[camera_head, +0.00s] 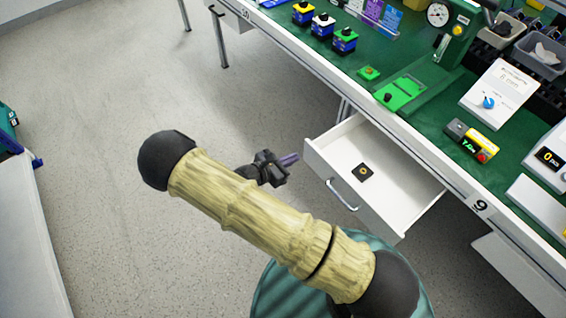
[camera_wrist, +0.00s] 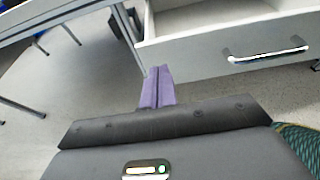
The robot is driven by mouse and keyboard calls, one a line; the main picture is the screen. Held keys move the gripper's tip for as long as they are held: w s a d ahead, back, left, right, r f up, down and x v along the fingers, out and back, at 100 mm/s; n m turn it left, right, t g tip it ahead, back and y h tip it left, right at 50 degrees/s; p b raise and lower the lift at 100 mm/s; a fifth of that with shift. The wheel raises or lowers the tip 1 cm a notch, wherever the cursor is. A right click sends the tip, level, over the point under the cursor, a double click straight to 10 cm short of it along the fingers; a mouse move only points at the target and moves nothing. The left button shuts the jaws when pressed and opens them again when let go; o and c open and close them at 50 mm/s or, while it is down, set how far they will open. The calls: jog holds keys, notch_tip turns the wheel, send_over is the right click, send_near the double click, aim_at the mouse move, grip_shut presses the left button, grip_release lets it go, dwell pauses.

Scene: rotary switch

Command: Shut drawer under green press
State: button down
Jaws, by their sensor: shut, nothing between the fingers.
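The white drawer (camera_head: 375,182) is pulled out from under the green workbench, below the green press (camera_head: 455,40). A small dark square part (camera_head: 364,172) lies inside it. Its front carries a metal handle (camera_head: 342,195); the handle also shows at the right in the wrist view (camera_wrist: 268,55). My gripper (camera_head: 291,160) is in front of the drawer, near the left end of its front panel, in the head view. In the wrist view its purple fingers (camera_wrist: 157,85) are together and empty, left of the handle. I cannot tell whether they touch the drawer front.
The green bench top (camera_head: 395,60) holds several switches, a green block (camera_head: 400,93) and a white panel with a blue knob (camera_head: 488,102). Bench legs (camera_head: 218,40) stand at the upper left. The grey floor (camera_head: 110,110) left of the drawer is clear.

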aim_at(312, 148)
jog(key=x, duration=0.2)
jog(key=r+x, duration=0.1)
jog(key=x, duration=0.2)
jog(key=shift+w+d, duration=0.2)
